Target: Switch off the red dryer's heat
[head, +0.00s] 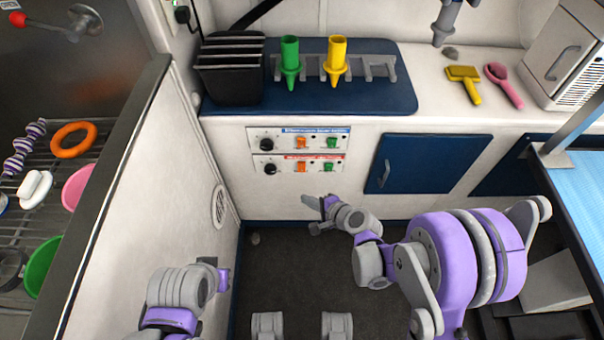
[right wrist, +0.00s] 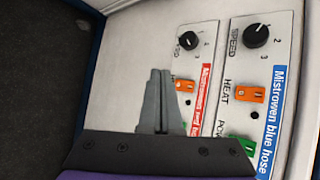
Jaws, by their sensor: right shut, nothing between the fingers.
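The red hose dryer's control panel (head: 297,165), with a red label, is the lower of two on the cabinet front. It has a black speed knob (head: 270,169), an orange heat switch (head: 302,168) and a green power switch (head: 330,167). Which way the heat switch is tipped is unclear. My right gripper (head: 319,207) is shut and empty, below and in front of the panel; its fingers (right wrist: 160,76) show too.
The blue-labelled panel (head: 298,139) sits directly above, with like controls, including an orange heat switch (right wrist: 251,93). A blue cabinet door (head: 427,163) is to the right. A white partition wall (head: 150,190) stands left.

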